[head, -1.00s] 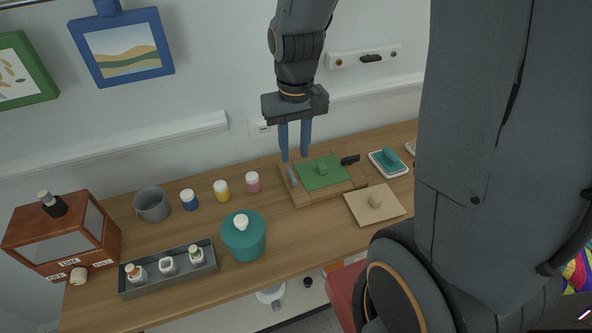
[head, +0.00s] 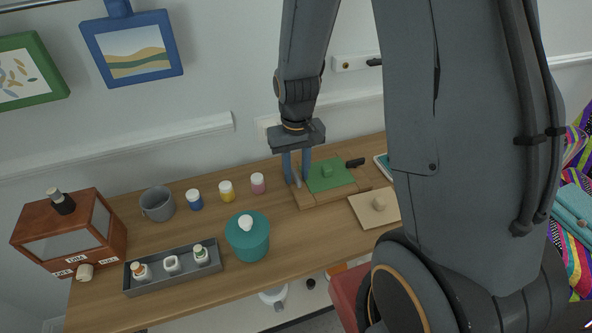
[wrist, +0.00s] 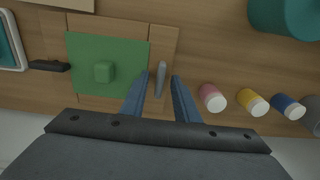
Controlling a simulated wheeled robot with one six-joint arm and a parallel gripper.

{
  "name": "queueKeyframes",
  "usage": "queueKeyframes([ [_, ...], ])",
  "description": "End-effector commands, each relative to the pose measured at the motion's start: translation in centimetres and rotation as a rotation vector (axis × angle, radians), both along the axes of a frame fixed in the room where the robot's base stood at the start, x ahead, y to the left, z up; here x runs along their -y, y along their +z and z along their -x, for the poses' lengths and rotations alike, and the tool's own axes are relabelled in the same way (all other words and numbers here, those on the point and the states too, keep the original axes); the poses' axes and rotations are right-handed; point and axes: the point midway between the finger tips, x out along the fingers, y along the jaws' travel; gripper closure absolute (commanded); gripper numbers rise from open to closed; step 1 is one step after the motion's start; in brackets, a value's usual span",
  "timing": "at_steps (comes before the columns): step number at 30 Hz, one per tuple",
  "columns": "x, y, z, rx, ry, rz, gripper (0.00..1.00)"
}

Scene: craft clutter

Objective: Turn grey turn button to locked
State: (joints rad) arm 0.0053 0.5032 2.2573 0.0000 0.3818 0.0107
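The grey turn button (wrist: 161,78) is a slim bar on the wooden frame (wrist: 113,104) around a green panel (wrist: 80,64). In the wrist view it lies lengthwise beside the panel's right edge, nearly parallel to it and not crossing it. My gripper (wrist: 161,79) is open, with one blue finger on each side of the button; I cannot tell whether they touch it. In the head view my gripper (head: 297,180) points down at the frame's left side, and the button shows partly between the fingers. The panel has a green knob (wrist: 104,72).
A black handle (wrist: 50,66) sits at the frame's far side. Pink (wrist: 211,97), yellow and blue paint jars stand close to the right finger in the wrist view. A teal pot (head: 247,238), a grey tray (head: 176,270) and a light board with a knob (head: 362,212) lie nearer the front.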

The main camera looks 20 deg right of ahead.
Motion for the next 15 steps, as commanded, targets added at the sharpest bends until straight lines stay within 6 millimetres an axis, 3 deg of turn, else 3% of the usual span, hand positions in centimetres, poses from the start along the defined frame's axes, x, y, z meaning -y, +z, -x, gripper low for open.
queueKeyframes([
  [6,0.0,0.0,-0.02,0.001,0.0,0.0,0.74],
  [11,0.0,0.01,-0.02,0.001,0.0,0.0,1.0],
  [15,0.0,0.02,-0.02,0.001,0.0,0.0,1.0],
])
